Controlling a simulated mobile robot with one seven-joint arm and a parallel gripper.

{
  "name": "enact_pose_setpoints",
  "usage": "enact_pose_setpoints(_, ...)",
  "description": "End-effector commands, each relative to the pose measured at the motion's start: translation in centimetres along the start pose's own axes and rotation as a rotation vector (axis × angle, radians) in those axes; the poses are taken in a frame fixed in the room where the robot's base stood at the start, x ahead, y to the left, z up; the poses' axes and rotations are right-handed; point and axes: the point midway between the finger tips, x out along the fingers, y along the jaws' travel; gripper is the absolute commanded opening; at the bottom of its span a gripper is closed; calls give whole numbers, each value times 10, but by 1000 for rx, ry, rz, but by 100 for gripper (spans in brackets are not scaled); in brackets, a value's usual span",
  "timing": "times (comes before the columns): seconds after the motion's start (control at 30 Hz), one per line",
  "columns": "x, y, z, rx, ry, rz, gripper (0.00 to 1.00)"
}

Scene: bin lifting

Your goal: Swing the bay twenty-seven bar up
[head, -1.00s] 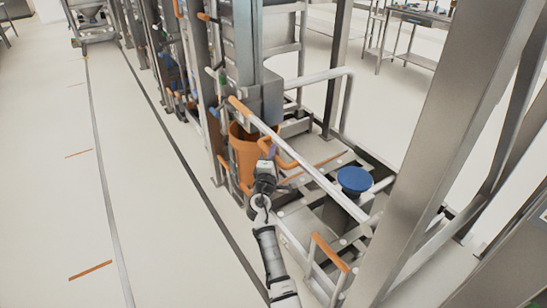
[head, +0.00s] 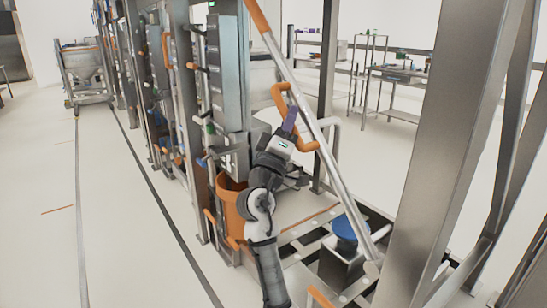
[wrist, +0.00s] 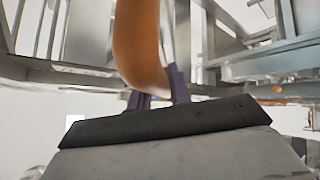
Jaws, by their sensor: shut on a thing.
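The bay bar (head: 327,165) is a long silver tube with an orange upper end. In the head view it slants steeply from its low end at the right front up to the top left. A curved orange handle (head: 279,95) is fixed to its side. My gripper (head: 290,118), with purple fingers, is shut on this handle. In the wrist view the orange handle (wrist: 140,45) runs down between the fingers (wrist: 157,98); the fingertips are partly hidden behind my gripper's body. I see no bay number that I can read.
An orange bin (head: 230,205) stands in the frame below my arm. A blue round cap (head: 345,226) is beside the bar's low end. A thick metal post (head: 450,150) rises at the right. The aisle floor (head: 125,225) at the left is clear.

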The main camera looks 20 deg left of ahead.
Motion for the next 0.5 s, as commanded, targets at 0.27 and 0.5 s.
enact_pose_setpoints(0.27, 1, 94, 24, 182, -50, 187, 0)
enact_pose_setpoints(0.5, -7, 158, 50, 309, -87, 314, 0)
